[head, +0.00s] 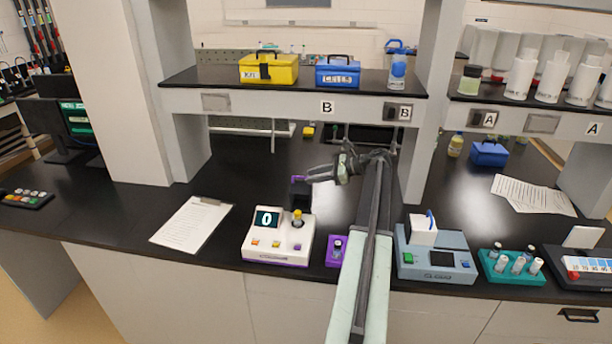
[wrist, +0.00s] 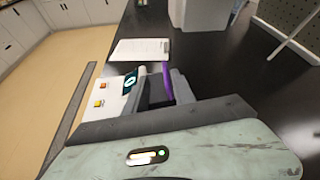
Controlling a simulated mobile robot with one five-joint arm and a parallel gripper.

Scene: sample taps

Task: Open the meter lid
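The meter (head: 278,240) is a white box with a purple base near the bench's front edge. Its display reads 0, and colored buttons sit on its front. Its dark lid (head: 300,196) stands raised at the back, with a purple edge at its top. A yellow-capped vial (head: 297,217) shows uncovered in front of the lid. My gripper (head: 308,174) is just right of the lid's top, pointing left, with its fingers apart. In the wrist view, the purple edge (wrist: 168,82) shows between my fingers; contact is unclear. The meter's display (wrist: 130,82) shows beyond them.
A clipboard (head: 192,221) lies left of the meter. A purple vial holder (head: 337,252) stands to its right. A blue-grey device (head: 435,262) and a teal rack (head: 512,268) stand farther right. A shelf (head: 240,100) with yellow and blue boxes spans above. The bench behind the clipboard is clear.

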